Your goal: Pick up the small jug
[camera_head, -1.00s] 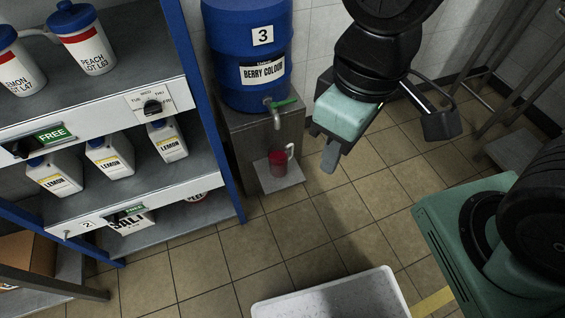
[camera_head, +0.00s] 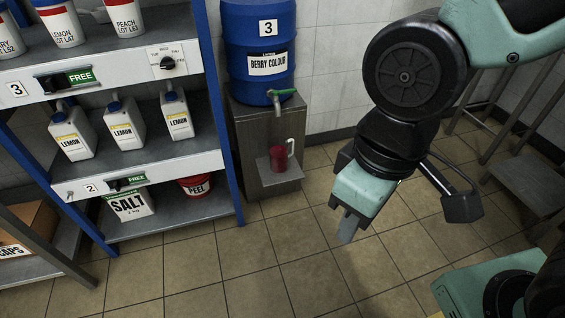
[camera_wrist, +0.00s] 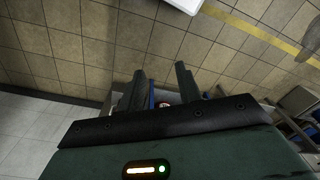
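The small jug (camera_head: 278,158) looks red, with a pale handle on its right side. It stands upright on the low ledge (camera_head: 285,180) of a grey metal stand, below the tap (camera_head: 277,103) of a blue drum. My gripper (camera_head: 347,228) is to the right of the jug in the head view, pointing down over the floor and apart from it. In the wrist view its two fingers (camera_wrist: 161,86) are spread with nothing held between them. I cannot make out the jug in the wrist view.
The blue drum (camera_head: 260,40) labelled Berry Colour sits on the stand (camera_head: 248,130). A blue-framed shelf unit (camera_head: 226,120) on the left holds lemon jugs, a salt box and a red peel tub (camera_head: 196,187). A metal rack stands at right. Tiled floor (camera_head: 270,260) in front is clear.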

